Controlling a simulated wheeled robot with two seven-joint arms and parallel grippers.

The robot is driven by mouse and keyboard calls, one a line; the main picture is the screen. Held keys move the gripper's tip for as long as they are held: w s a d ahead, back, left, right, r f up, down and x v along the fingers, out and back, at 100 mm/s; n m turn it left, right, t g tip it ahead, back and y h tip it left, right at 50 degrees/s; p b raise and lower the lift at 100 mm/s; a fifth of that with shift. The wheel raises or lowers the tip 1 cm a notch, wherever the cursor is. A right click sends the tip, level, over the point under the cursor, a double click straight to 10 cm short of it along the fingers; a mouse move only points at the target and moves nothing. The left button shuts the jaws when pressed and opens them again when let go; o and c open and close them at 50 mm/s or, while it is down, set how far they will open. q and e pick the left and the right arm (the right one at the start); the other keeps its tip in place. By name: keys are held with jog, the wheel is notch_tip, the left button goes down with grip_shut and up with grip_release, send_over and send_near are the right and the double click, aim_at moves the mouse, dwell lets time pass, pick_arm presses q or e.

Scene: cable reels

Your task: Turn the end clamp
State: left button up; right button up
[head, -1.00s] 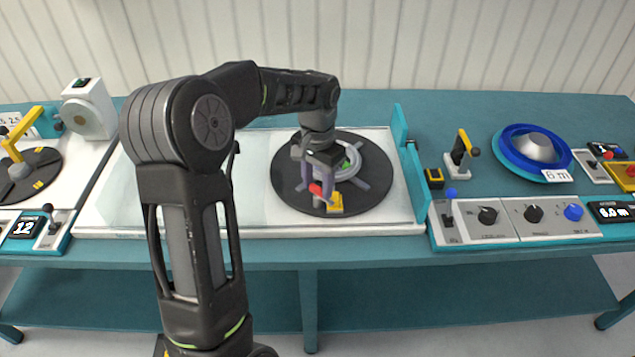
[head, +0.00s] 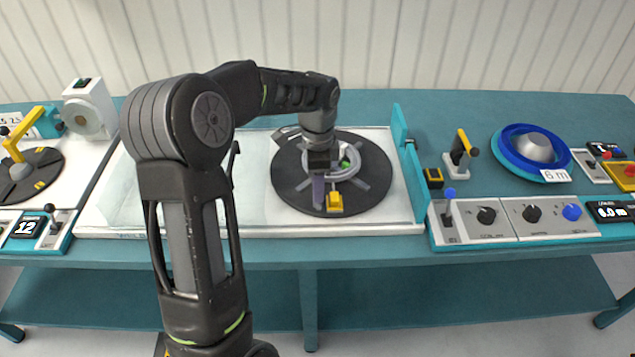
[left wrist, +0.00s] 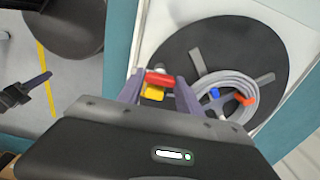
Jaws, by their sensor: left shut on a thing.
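The end clamp has a red bar (left wrist: 160,78) on a yellow block (left wrist: 153,92), near the edge of a dark round turntable (left wrist: 225,45). In the head view the yellow block (head: 335,202) shows beside my fingers, and the red bar is hidden. My left gripper (head: 319,195) points down over the front of the turntable (head: 368,203). In the left wrist view its two purple-grey fingers (left wrist: 159,90) stand on either side of the red bar and are shut on it. A grey cable coil (left wrist: 226,90) lies beside the clamp on the turntable. My right gripper is not in view.
A teal upright plate (head: 408,160) stands right of the turntable. A panel with knobs (head: 515,218) and a blue reel (head: 533,150) are further right. A second turntable with a yellow arm (head: 20,155) is at the left. The white board left of the turntable is clear.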

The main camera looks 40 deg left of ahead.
pick_arm(q)
jog(key=shift+m, duration=0.3)
jog(key=o, duration=1.4)
jog(key=shift+r, duration=0.1)
notch_tip(320, 180, up, 8)
jog(key=shift+f+b, duration=0.15)
jog(key=shift+b, duration=0.2)
jog(key=shift+f, duration=0.1)
